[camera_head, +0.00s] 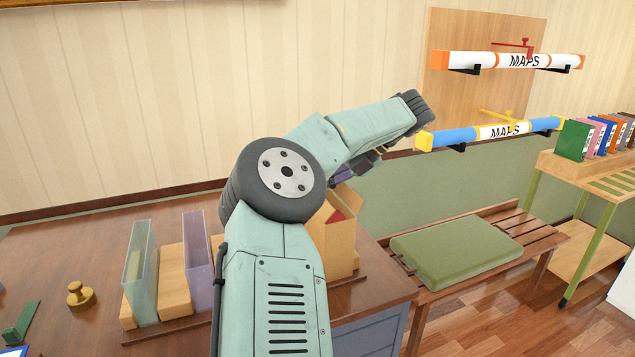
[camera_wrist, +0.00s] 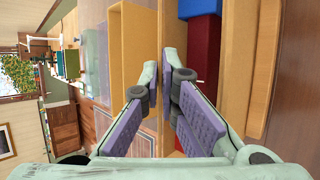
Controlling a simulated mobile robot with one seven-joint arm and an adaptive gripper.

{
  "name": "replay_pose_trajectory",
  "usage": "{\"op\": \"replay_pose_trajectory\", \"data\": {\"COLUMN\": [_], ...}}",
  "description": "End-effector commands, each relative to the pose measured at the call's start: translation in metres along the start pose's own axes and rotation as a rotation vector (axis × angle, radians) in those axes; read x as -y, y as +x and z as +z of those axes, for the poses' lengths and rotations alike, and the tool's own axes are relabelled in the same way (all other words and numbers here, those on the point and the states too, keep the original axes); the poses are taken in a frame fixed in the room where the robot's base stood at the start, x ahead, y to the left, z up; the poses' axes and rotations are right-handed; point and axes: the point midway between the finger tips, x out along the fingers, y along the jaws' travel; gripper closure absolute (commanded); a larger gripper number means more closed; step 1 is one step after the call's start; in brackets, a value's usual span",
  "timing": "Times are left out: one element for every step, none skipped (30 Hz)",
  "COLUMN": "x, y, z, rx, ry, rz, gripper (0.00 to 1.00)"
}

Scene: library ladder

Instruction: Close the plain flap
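A tan cardboard box (camera_head: 342,242) stands at the right end of the wooden desk. Its top is open and something red shows inside. In the wrist view I look down on the box, with a red block (camera_wrist: 203,62) and a blue block inside. A plain tan flap (camera_wrist: 132,45) stands beside the opening, left in that view; no marking shows on it. My gripper (camera_wrist: 160,82) is over the box rim by this flap, its purple-padded fingers apart with a narrow gap. I cannot tell whether a finger touches the flap. In the head view my arm hides most of the gripper.
Clear and purple upright dividers (camera_head: 197,265) with tan blocks stand left of my arm. A brass weight (camera_head: 80,294) lies farther left. A bench with a green cushion (camera_head: 455,252) is to the right. Two map tubes hang on the wall board, the blue one (camera_head: 485,132) near my gripper.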

Motion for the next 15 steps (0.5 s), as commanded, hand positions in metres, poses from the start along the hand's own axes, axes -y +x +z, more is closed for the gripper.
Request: {"op": "replay_pose_trajectory", "data": {"x": [0.0003,0.0003,0.0003,0.0003,0.0003,0.0003,0.0003,0.0003,0.0003,0.0003,0.0003,0.0003,0.0003,0.0003,0.0003], "y": [0.0001,0.0001,0.0002,0.0002,0.0002,0.0003,0.0003,0.0003,0.0003,0.0003,0.0003,0.0003,0.0003,0.0003,0.0003], "z": [-0.0001,-0.0001,-0.0002,-0.0002,-0.0002,-0.0002,-0.0002,-0.0002,-0.0002,-0.0002,-0.0002,-0.0002,-0.0002,-0.0001,-0.0001], "rx": [0.0,0.0,0.0,0.0,0.0,0.0,0.0,0.0,0.0,0.0,0.0,0.0,0.0,0.0,0.0], "ry": [0.0,0.0,0.0,0.0,0.0,0.0,0.0,0.0,0.0,0.0,0.0,0.0,0.0,0.0,0.0], "rz": [0.0,-0.001,-0.001,-0.001,-0.001,-0.001,-0.001,-0.001,-0.001,-0.001,-0.001,-0.001,-0.001,-0.001,-0.001], "gripper": [1.0,1.0,1.0,1.0,1.0,0.96,0.94,0.92,0.89,0.87,0.85,0.82,0.8,0.78,0.77]}}
